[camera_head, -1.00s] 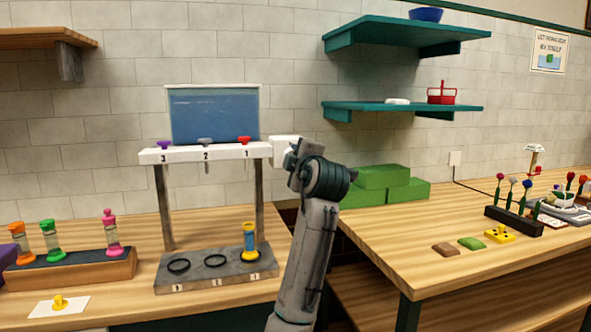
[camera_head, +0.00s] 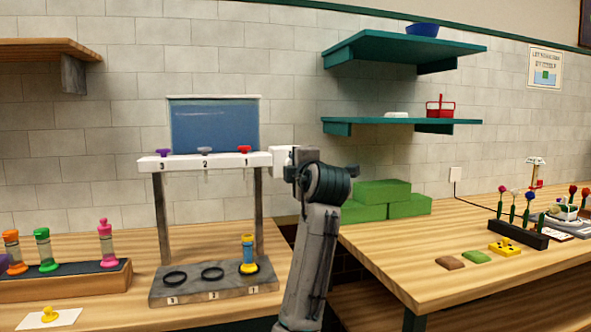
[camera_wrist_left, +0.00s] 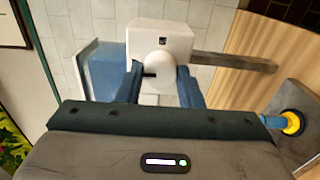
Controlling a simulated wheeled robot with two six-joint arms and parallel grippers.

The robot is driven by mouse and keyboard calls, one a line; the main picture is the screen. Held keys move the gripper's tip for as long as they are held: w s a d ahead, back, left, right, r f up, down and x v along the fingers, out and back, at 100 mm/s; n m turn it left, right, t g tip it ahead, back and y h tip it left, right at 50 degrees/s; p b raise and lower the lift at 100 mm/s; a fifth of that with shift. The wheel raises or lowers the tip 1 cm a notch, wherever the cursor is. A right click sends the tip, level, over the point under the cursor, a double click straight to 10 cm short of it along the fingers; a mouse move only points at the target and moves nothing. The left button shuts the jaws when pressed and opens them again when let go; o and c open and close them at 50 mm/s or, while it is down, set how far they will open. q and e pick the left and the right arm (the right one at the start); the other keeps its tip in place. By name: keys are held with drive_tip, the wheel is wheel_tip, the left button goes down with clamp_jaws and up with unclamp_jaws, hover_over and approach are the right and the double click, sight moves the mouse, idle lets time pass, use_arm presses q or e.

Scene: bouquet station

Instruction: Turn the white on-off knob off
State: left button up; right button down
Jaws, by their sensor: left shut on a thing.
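The white on-off knob (camera_wrist_left: 159,70) is round and sits on the face of a white box (camera_wrist_left: 160,38) in the left wrist view. In the head view the white box (camera_head: 281,156) is at the right end of the white dispenser bar (camera_head: 200,162). My left wrist hides the knob there. My right gripper is in neither view.
A yellow-based vial (camera_head: 248,252) stands in ring 1 of the grey base (camera_head: 180,293), under the bar. Other vials stand in a wooden rack (camera_head: 80,282) at left. Green blocks (camera_head: 385,195) lie behind my arm. The right table (camera_head: 400,262) holds flowers and small pads.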

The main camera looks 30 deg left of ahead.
use_arm(q)
drive_tip(key=o, duration=1)
drive_tip(key=b+v, duration=0.1)
drive_tip(key=v, duration=0.9)
drive_tip(key=shift+s+d, duration=0.2)
drive_tip(key=shift+s, duration=0.1)
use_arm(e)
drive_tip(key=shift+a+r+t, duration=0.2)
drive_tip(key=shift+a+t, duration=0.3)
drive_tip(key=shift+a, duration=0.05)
